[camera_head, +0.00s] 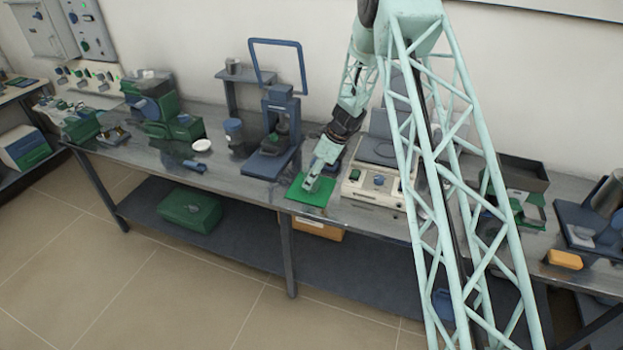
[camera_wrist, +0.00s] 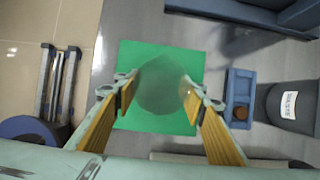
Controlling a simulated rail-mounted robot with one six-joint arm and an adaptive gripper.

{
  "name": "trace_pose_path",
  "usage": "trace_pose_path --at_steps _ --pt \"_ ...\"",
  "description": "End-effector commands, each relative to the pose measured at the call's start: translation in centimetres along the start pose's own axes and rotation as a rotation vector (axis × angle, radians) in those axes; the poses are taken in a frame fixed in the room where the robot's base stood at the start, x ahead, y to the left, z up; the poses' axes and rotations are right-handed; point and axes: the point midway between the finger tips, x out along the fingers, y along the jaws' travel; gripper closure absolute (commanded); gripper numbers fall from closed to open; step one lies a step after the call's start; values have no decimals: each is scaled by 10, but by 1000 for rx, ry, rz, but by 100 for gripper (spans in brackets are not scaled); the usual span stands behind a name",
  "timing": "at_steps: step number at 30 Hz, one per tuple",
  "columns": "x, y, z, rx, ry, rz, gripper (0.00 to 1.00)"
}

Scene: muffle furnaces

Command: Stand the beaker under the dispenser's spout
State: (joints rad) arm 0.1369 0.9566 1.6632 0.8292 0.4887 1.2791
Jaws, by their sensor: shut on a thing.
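The beaker (camera_wrist: 160,85) is a dark, see-through round vessel between my fingers in the wrist view, above or on the green mat (camera_wrist: 131,62). My gripper (camera_wrist: 156,95) is shut on it, one yellow-padded finger at each side. In the head view my gripper (camera_head: 312,184) is low over the green mat (camera_head: 302,199), and the beaker is hard to make out there. A blue stand with a flat base (camera_head: 265,164), apparently the dispenser, is left of the mat. Its spout is not clear. A blue edge (camera_wrist: 265,12) at the wrist view's upper right appears to be this stand.
A cream control unit (camera_head: 372,188) stands right of the mat. In the wrist view, a small blue tray (camera_wrist: 238,76) and a dark labelled container (camera_wrist: 290,105) are beside the mat.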

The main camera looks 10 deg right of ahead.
Motion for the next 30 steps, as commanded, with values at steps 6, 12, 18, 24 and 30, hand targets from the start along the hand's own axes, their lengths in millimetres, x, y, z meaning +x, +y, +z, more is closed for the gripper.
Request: trace_pose_path --at_steps 6,12,18,24,30 --pt "0 0 0 0 0 0 73" --pt "3 0 -1 0 0 0 61" --pt "2 0 -1 0 0 0 49" --pt "2 0 -1 0 0 0 49" --pt "0 0 0 0 0 0 49"
